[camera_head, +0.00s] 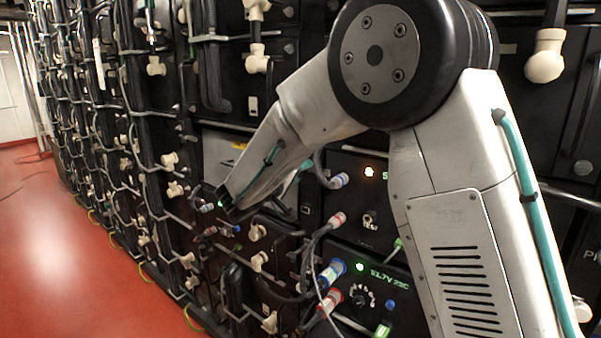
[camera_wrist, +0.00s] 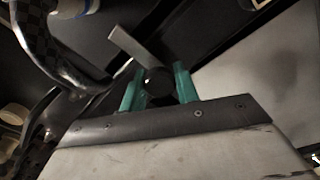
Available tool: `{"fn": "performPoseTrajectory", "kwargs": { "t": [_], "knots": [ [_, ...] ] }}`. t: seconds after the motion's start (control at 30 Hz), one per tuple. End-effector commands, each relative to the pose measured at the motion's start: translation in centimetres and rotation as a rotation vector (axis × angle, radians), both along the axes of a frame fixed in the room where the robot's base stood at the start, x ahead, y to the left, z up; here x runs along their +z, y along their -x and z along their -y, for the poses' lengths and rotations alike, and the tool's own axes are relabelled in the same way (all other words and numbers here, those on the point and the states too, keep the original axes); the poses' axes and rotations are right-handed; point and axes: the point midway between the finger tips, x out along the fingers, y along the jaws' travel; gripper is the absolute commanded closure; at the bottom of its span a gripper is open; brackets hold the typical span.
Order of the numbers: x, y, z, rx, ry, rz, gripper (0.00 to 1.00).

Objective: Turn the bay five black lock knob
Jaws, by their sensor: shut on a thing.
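In the wrist view the two teal fingers of my gripper (camera_wrist: 157,76) stand on either side of a small dark knob (camera_wrist: 158,88) and are shut on it. The knob looks black and rounded, and its lower part is hidden by the gripper body. A flat grey bar lies at an angle just beyond the fingers. In the head view my arm reaches down and left to the battery front, and it hides the knob and the fingertips. No bay number is readable near the knob.
A black module with a green display (camera_head: 389,279) sits below my arm, with blue and red cable plugs (camera_head: 330,271) beside it. Racks with cream connectors (camera_head: 155,66) and looping cables run left. In the wrist view a dark cable (camera_wrist: 45,60) curves close by.

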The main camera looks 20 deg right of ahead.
Motion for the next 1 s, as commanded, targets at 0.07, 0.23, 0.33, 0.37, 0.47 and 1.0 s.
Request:
{"fn": "performPoseTrajectory", "kwargs": {
  "t": [0.07,0.23,0.33,0.37,0.47,1.0],
  "knots": [
    [-0.22,0.1,-0.03,-0.001,-0.011,0.012,0.92],
    [-0.23,0.11,-0.04,-0.001,-0.024,0.031,0.92],
    [-0.24,0.11,-0.04,-0.001,-0.026,0.034,0.92],
    [-0.24,0.11,-0.04,-0.001,-0.026,0.034,0.92],
    [-0.26,0.11,-0.03,-0.001,-0.027,0.034,0.92],
    [-0.12,0.1,-0.07,0.0,-0.026,0.036,0.48]
  ]
}}
